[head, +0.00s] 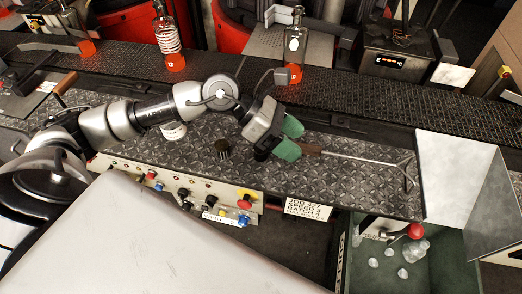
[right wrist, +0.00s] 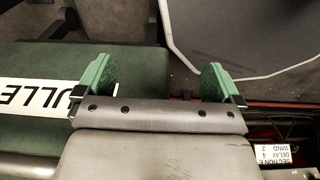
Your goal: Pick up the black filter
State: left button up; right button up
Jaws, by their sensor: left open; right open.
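A small dark upright cylinder, which looks like the black filter (head: 222,148), stands on the patterned metal shelf (head: 350,180) in the head view. My left gripper (head: 296,138) has green fingers and is to the right of the filter, pointing away from it. It is open, with its fingertips close to the wooden handle of a metal rod tool (head: 360,159); I cannot tell whether they touch. My right gripper (right wrist: 157,78) shows in the right wrist view, open, with nothing between its green fingers. The filter is not in that view.
Bottles with glowing orange bases (head: 168,45) (head: 294,50) stand along the dark conveyor (head: 220,60) behind. A white container (head: 173,131) is partly behind my left arm. A control panel (head: 180,190) runs along the shelf's front. A green bin (head: 410,268) holds several clear pieces.

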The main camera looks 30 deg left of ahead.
aim_at(261, 152)
pick_arm(q)
jog(key=w+a+f+m+y, duration=0.25)
jog(key=a+y, duration=0.45)
jog(key=a, duration=0.5)
jog(key=shift+n+g, duration=0.3)
jog(key=shift+n, duration=0.05)
jog(key=x, duration=0.2)
jog(key=p+x, duration=0.1)
jog(key=s+x, duration=0.1)
jog(key=x, duration=0.1)
jog(key=shift+a+f, duration=0.15)
jog(key=shift+f, duration=0.25)
jog(key=shift+w+f+p, duration=0.1)
jog(key=shift+f+p, duration=0.15)
jog(key=shift+p, duration=0.15)
jog(key=p+x, duration=0.1)
jog(key=x, duration=0.4)
jog(key=shift+w+p, duration=0.1)
jog(key=shift+p, duration=0.25)
jog(key=shift+r, duration=0.1)
jog(key=c, duration=1.1)
